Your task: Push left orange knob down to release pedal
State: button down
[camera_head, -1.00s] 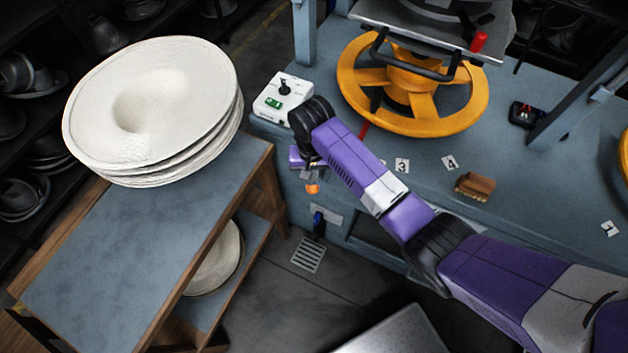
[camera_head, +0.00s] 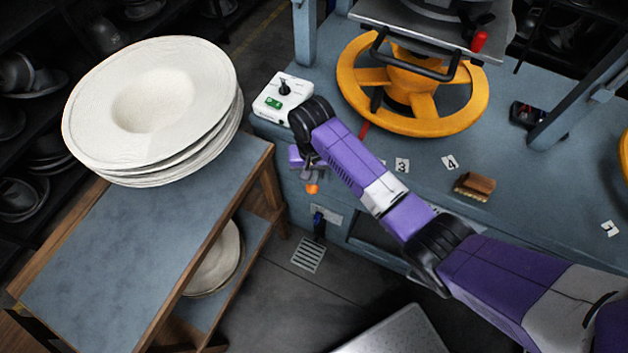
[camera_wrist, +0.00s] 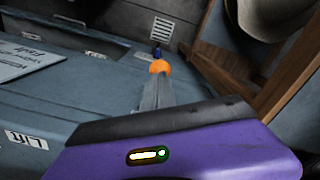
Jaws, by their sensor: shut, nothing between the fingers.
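The left orange knob (camera_head: 312,189) shows in the head view just below my gripper (camera_head: 310,176), at the front face of the blue press bench. In the wrist view the orange knob (camera_wrist: 159,67) sits right at the tip of my gripper (camera_wrist: 158,82). My gripper is shut with nothing held. The fingers look to be at or very near the knob; I cannot tell if they touch. The knob's stem is mostly hidden. A blue pedal-like part (camera_head: 319,224) shows below on the bench front; I cannot tell if it is the pedal.
A wooden cart (camera_head: 110,265) with stacked white hats (camera_head: 150,105) stands at left. A white control box (camera_head: 284,97) and a yellow handwheel (camera_head: 356,80) are on the bench (camera_head: 420,190). A brush (camera_head: 474,186) lies there too. A floor grate (camera_head: 308,255) lies below the knob.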

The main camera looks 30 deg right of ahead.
jog(key=shift+f+b, duration=1.3)
jog(key=shift+f, duration=1.1)
jog(key=shift+r, duration=0.2)
notch_tip(320, 180, up, 8)
jog(key=p, duration=0.8)
